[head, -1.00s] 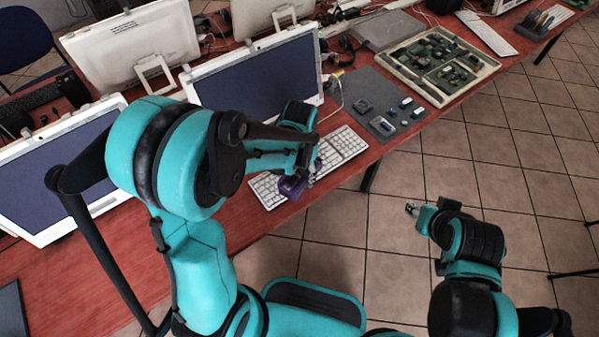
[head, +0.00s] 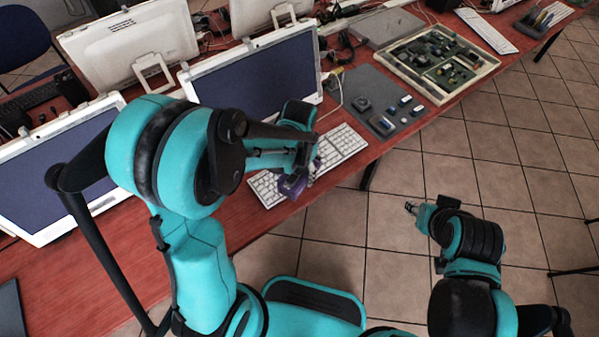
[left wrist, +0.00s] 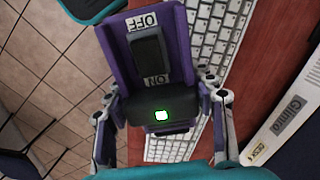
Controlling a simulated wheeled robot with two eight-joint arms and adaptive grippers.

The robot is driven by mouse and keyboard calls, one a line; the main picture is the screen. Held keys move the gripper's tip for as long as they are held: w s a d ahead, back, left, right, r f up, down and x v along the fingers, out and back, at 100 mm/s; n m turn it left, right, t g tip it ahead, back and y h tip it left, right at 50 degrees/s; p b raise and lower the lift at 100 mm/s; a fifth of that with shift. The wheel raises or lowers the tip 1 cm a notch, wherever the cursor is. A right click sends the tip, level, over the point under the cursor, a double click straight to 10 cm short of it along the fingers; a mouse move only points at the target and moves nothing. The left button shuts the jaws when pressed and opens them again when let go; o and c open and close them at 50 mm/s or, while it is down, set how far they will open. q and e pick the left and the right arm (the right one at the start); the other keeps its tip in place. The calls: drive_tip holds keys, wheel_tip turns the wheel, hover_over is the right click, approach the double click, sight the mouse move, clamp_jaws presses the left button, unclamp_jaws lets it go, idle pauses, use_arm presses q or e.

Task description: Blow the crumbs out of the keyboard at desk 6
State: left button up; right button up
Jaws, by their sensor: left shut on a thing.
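A white keyboard (head: 340,147) lies on the red desk in front of a monitor, partly hidden by my left arm. It also shows in the left wrist view (left wrist: 218,35). My left gripper (head: 306,176) is shut on a purple device (head: 291,187) and holds it over the keyboard. In the left wrist view the device (left wrist: 116,50) has a dark rocker switch between OFF and ON labels and a lit green light. No crumbs can be made out. My right gripper (head: 412,208) is over the floor, away from the desk; its jaws are too small to judge.
A monitor (head: 255,85) stands behind the keyboard; its frame carries a small yellow label (left wrist: 256,152). A grey mat (head: 365,88) with small parts and a tray of components (head: 487,62) lie to the right. Tiled floor (head: 400,270) is free in front.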

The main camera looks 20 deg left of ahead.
sight(285, 180)
use_arm(q)
drive_tip(key=shift+s+a, duration=0.75)
drive_tip(key=shift+s, duration=0.25)
drive_tip(key=shift+s+a, duration=0.75)
drive_tip(key=shift+s, duration=0.2)
drive_tip(key=shift+s+a, duration=0.7)
drive_tip(key=shift+s, duration=0.2)
drive_tip(key=shift+s+a, duration=0.7)
drive_tip(key=shift+s, duration=0.15)
drive_tip(key=shift+r, duration=0.1)
wheel_tip(285, 180, up, 6)
drive_tip(key=p, duration=0.5)
